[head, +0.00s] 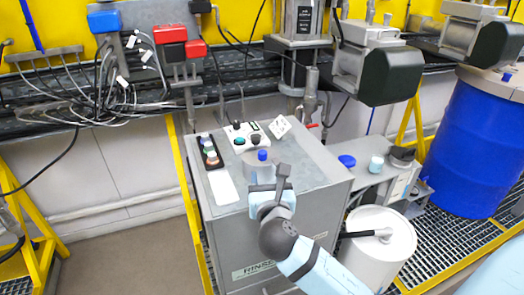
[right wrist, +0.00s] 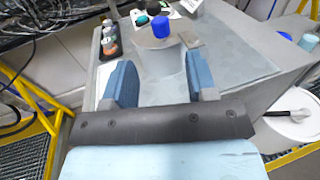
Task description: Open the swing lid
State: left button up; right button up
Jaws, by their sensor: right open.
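A round grey lid with an upright blue knob (head: 262,155) sits on top of the grey rinse cabinet (head: 330,170). The lid looks flat and closed, though its hinge cannot be made out. The blue knob also shows in the right wrist view (right wrist: 161,27), beyond the fingertips. My right gripper (head: 270,188) is over the cabinet's front part, just in front of the lid. In the right wrist view its two blue fingers (right wrist: 160,80) are spread wide with nothing between them, and the knob is roughly centred ahead of the gap. My left gripper is not in view.
A white sheet (head: 222,187) lies left. A white drum with a black handle (head: 378,240) and a blue barrel (head: 480,140) stand right. Motors hang above.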

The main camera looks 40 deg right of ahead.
aim_at(263, 156)
jog(key=x, duration=1.1)
jog(key=shift+w+f+p, duration=0.1)
jog(key=shift+w+p, duration=0.05)
jog(key=shift+p, duration=0.2)
